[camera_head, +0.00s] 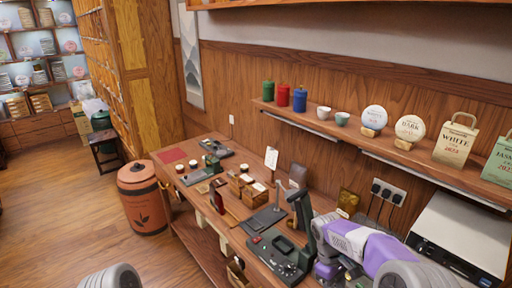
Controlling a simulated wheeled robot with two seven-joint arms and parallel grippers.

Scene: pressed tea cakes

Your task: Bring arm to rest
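My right arm (365,243), purple and grey, reaches in from the lower right, over the right end of the wooden bench. Its wrist end is close to a dark green machine (273,256) with buttons on the bench. A dark upright part (301,212) stands beside the wrist; I cannot tell whether it belongs to the machine or to my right gripper. I cannot make out the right fingertips or anything held in them. Only a grey piece of my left arm (110,277) shows at the bottom edge; my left gripper is out of view.
The bench (227,223) carries wooden boxes (247,190), a small sign (271,158) and a red mat (172,155). A wall shelf (345,135) holds canisters, cups and tea packages. A white appliance (463,237) is at right.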

